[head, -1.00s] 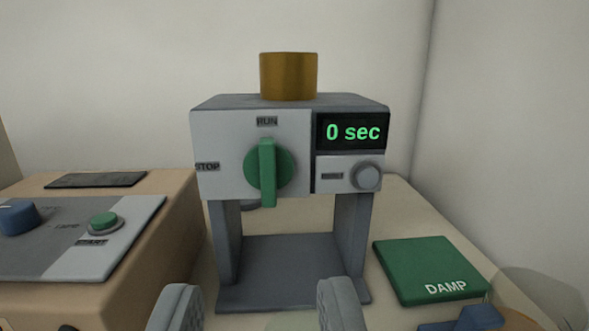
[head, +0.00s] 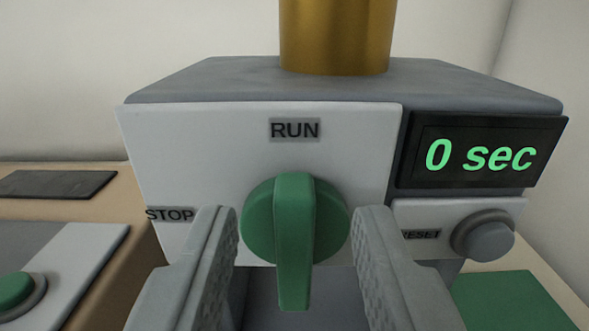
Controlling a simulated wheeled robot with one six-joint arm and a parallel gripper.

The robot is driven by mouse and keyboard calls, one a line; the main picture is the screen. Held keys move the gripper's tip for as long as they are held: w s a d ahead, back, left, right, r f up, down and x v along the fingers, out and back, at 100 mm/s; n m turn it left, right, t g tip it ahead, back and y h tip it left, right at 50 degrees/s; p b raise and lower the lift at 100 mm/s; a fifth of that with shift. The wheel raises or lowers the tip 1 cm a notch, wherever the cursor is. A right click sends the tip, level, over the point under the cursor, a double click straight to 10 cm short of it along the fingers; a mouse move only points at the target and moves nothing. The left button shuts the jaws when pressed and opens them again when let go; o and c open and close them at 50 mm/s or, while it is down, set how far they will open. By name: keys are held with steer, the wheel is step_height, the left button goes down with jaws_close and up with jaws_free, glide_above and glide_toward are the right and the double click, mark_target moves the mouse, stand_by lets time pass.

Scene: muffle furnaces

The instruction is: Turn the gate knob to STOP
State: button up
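The green gate knob (head: 295,235) is on the white front panel (head: 200,150) of a grey machine. Its bar stands upright, in line with the RUN label (head: 295,130) above it. The STOP label (head: 169,214) is to the left of the knob. My gripper (head: 295,222) is open, with one grey finger on each side of the knob. Gaps show between the fingers and the knob's bar. I cannot tell how far in front of the knob the fingertips are.
A display (head: 480,153) reads 0 sec, with a grey RESET button (head: 484,237) below it. A brass cylinder (head: 336,35) stands on top of the machine. A green button (head: 15,289) is at the lower left, and a green pad (head: 515,300) lies at the lower right.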

steer(key=shift+w, duration=0.65)
steer(key=shift+c, duration=0.3)
jaws_close()
